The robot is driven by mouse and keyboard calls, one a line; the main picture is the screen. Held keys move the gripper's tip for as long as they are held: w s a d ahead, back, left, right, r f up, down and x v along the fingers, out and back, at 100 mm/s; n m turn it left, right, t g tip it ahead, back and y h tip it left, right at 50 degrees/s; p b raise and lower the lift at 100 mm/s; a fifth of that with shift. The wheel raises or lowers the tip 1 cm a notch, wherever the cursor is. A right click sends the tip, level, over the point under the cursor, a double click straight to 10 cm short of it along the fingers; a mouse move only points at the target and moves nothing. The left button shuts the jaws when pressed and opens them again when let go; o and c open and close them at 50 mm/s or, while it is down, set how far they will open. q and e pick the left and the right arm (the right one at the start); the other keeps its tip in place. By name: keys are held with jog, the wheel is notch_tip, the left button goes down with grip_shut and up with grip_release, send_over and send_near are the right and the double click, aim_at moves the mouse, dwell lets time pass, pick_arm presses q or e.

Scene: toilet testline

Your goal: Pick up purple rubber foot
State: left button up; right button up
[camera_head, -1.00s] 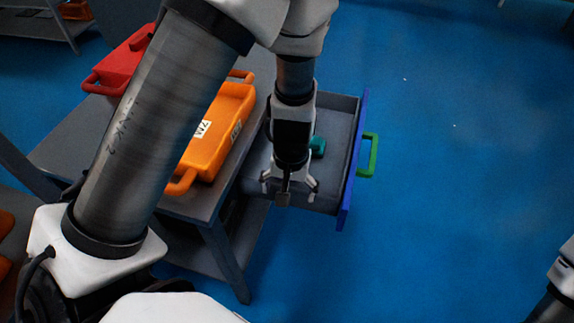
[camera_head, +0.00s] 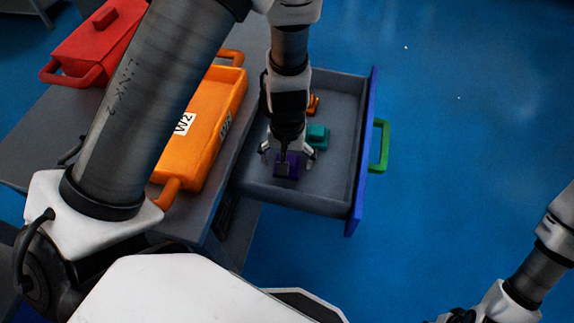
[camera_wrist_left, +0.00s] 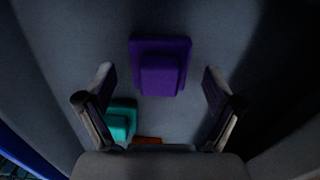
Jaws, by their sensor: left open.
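The purple rubber foot (camera_head: 293,163) lies on the floor of the open grey drawer (camera_head: 322,190), partly hidden by my left gripper in the head view. In the left wrist view the purple foot (camera_wrist_left: 161,68) shows whole, a raised block on a wider base. My left gripper (camera_head: 287,160) is over the drawer, pointing down. Its two fingers (camera_wrist_left: 160,88) are spread apart, one to each side of the foot's line, with nothing between them. My right arm shows at the lower right of the head view, and its fingertips cannot be made out.
A teal foot (camera_head: 317,136) and an orange piece (camera_head: 313,104) lie in the same drawer, behind the purple one. The drawer has a blue front with a green handle (camera_head: 379,146). An orange tray (camera_head: 205,135) and a red case (camera_head: 95,45) stand on the table left.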

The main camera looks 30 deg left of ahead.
pick_arm(q)
jog(key=shift+s+r, duration=0.1)
jog(key=shift+r, duration=0.05)
jog(key=shift+s, duration=0.1)
jog(key=c, duration=1.4)
jog(key=shift+d, duration=0.15)
jog(key=shift+c, duration=1.1)
jog(key=shift+s, duration=0.15)
